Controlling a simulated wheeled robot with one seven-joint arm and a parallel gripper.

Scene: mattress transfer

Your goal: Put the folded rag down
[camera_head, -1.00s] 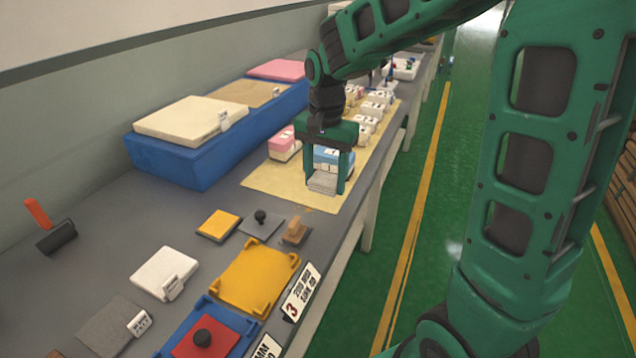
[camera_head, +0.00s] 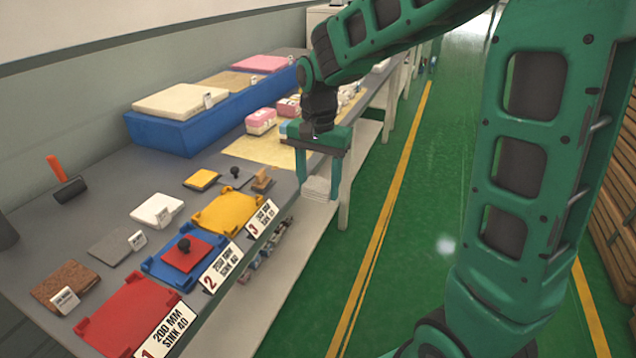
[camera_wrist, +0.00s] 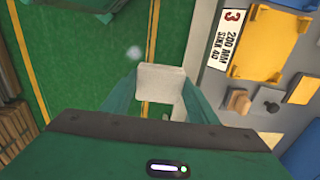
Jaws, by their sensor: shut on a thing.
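My gripper (camera_head: 320,185) is shut on the folded rag (camera_head: 318,187), a pale grey-white pad held between the two green fingers. In the head view the rag hangs beyond the front edge of the grey bench (camera_head: 120,212), apart from the bench top. In the wrist view the rag (camera_wrist: 161,82) shows as a pale rounded square between the fingers (camera_wrist: 160,95), with green floor behind it.
A yellow tray (camera_head: 228,212), a blue tray (camera_head: 152,268) and a red tray (camera_head: 128,312) line the bench front. A tan mat (camera_head: 258,150) with several small blocks lies farther back. A lower shelf (camera_head: 290,262) runs under the bench. Green floor (camera_head: 420,250) lies right.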

